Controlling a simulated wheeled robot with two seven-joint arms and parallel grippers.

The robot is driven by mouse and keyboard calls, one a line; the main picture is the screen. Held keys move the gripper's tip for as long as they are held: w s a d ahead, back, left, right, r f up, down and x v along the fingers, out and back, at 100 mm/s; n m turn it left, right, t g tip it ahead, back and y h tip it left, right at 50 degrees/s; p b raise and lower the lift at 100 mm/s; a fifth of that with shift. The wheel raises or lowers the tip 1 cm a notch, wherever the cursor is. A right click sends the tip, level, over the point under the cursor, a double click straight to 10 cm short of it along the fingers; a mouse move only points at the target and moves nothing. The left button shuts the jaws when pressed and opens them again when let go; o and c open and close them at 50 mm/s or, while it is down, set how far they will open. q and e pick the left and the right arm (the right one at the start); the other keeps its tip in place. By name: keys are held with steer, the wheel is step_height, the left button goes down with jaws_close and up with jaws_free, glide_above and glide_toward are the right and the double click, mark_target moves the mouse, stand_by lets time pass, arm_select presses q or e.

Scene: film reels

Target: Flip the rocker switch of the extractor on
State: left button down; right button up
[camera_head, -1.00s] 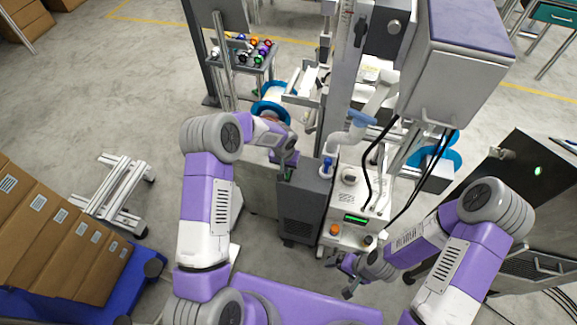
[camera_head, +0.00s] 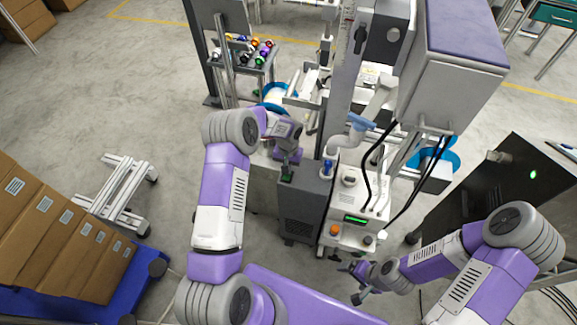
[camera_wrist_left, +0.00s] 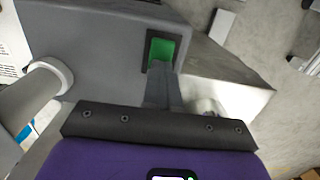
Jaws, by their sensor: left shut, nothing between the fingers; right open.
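The extractor (camera_head: 303,212) is a dark grey box on the floor in the middle of the head view. Its rocker switch (camera_wrist_left: 161,53) is a green rocker in a black frame on the top face, near one edge, in the left wrist view. The switch also shows as a small green spot in the head view (camera_head: 288,178). My left gripper (camera_wrist_left: 163,80) is shut and empty, with its fingertips right at the near end of the rocker. I cannot tell if they touch it. My right gripper (camera_head: 350,284) is open and empty, low in front of the white machine.
A white machine (camera_head: 352,205) with a green display and an orange knob stands right beside the extractor. A white hose (camera_wrist_left: 35,95) rises next to the switch. A black cabinet (camera_head: 480,200) is at the right. Cartons (camera_head: 60,240) on a blue base stand at the left.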

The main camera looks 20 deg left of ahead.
arm_select(q)
steer(key=shift+s+f+g, duration=0.15)
steer(key=shift+s+f, duration=0.1)
steer(key=shift+s, duration=0.25)
steer(key=shift+s+f+g, duration=0.15)
steer(key=shift+s+f, duration=0.1)
steer(key=shift+s, duration=0.25)
steer(key=shift+r, duration=0.15)
steer(key=r+p, duration=0.1)
steer(key=r, duration=0.1)
steer(key=w+r+p, duration=0.1)
steer(key=r, duration=0.1)
steer(key=shift+r+p, duration=0.2)
steer(key=shift+p, duration=0.1)
step_height(320, 180, up, 10)
steer(key=w+p, duration=0.1)
steer(key=shift+r+p, duration=0.2)
steer(key=shift+p, duration=0.1)
steer(key=shift+w, duration=0.1)
steer(key=s+d+f+h, duration=0.3)
steer(key=s+d+f, duration=0.6)
steer(key=f, duration=0.1)
steer(key=s+d+f, duration=0.2)
steer(key=s, duration=0.6)
steer(key=s+d+f+n+t+h, duration=0.1)
steer(key=s+d+f, duration=0.1)
steer(key=s, duration=0.7)
steer(key=shift+d+t, duration=0.3)
steer(key=shift+d, duration=0.45)
